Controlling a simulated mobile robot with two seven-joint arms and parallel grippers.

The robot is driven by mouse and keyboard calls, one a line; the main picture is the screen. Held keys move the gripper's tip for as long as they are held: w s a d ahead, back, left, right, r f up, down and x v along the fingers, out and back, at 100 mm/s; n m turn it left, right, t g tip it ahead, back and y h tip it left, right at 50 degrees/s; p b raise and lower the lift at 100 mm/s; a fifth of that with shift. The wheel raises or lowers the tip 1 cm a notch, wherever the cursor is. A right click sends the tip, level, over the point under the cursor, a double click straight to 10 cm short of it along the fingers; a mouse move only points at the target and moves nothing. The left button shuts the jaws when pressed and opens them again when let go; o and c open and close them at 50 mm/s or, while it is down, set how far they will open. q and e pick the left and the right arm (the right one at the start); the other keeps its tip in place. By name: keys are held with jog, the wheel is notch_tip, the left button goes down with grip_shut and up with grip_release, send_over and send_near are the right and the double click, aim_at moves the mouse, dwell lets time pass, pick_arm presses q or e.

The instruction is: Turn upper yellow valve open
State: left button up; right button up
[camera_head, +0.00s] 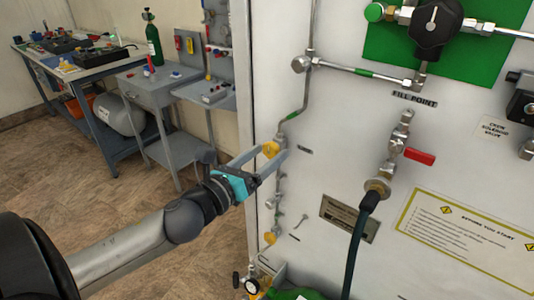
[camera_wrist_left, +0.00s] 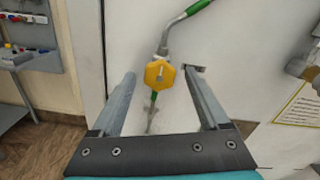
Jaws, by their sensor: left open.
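The upper yellow valve (camera_head: 270,149) is a small yellow knob on a thin vertical pipe near the left edge of the white panel. In the left wrist view it is a yellow hexagonal knob (camera_wrist_left: 159,74) with a metal centre. My left gripper (camera_head: 262,157) is open, with one finger on each side of the valve. In the left wrist view the fingers (camera_wrist_left: 160,76) stand apart from the knob, with a gap on both sides. I cannot tell how deep the fingertips reach. A lower yellow valve (camera_head: 270,238) sits further down the same pipe line. My right gripper does not show.
The white panel (camera_head: 330,150) carries a red-handled valve (camera_head: 418,156), a black knob (camera_head: 437,25) on a green plate and a dark hose (camera_head: 357,240). A pressure gauge (camera_head: 251,286) is low down. A workbench (camera_head: 85,62) and small grey tables stand behind left. The floor between is clear.

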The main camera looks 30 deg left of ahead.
pick_arm(q)
jog(key=shift+w, duration=0.35)
jog(key=shift+c, duration=0.3)
grip_shut()
